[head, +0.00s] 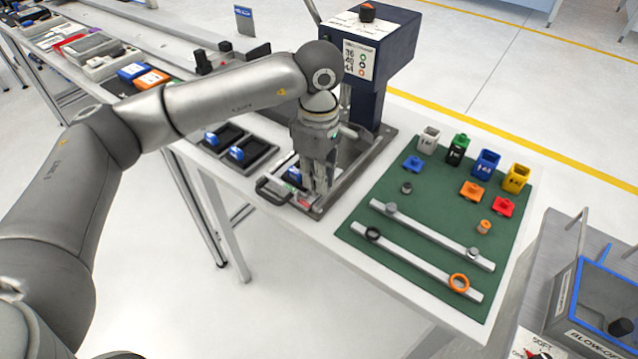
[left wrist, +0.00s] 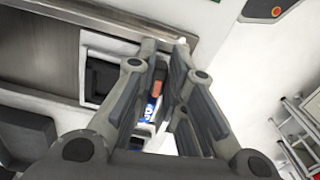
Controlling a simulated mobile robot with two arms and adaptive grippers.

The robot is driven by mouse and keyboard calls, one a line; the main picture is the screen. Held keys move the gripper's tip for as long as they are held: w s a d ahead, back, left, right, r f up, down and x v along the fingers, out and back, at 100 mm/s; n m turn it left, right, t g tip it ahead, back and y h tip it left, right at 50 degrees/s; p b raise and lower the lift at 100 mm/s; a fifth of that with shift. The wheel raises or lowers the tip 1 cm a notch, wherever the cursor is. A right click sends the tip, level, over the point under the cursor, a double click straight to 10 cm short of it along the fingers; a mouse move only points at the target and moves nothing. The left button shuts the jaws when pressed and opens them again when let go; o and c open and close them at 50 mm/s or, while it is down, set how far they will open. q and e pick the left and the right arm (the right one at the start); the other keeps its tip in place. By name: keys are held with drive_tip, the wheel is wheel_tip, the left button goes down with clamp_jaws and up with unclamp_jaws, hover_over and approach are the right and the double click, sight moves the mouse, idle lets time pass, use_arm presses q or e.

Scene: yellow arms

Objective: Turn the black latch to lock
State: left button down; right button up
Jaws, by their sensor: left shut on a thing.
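My left gripper (head: 318,192) points down at the front end of the metal fixture (head: 352,172) below the dark blue press. Its fingers are shut on a small part there, most likely the black latch, which the fingers hide. In the left wrist view the fingers (left wrist: 166,48) come close together, with a red-orange piece (left wrist: 158,88) and a blue-and-white label (left wrist: 150,108) showing between them. A black loop handle (head: 270,190) sticks out at the fixture's front left, beside the gripper. My right gripper is not in view.
The dark blue press (head: 390,50) stands behind the fixture. A green mat (head: 420,215) with coloured blocks, rings and two rails lies to the right. Black trays (head: 240,148) with blue parts lie to the left. The table's front edge is close.

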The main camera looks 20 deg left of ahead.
use_arm(q)
drive_tip(key=shift+m+b, duration=0.55)
drive_tip(key=shift+m, duration=0.15)
drive_tip(key=c, duration=1.8)
unclamp_jaws()
drive_tip(key=shift+o, duration=0.2)
drive_tip(key=shift+r, duration=0.15)
wheel_tip(320, 180, up, 12)
drive_tip(key=shift+s, duration=0.1)
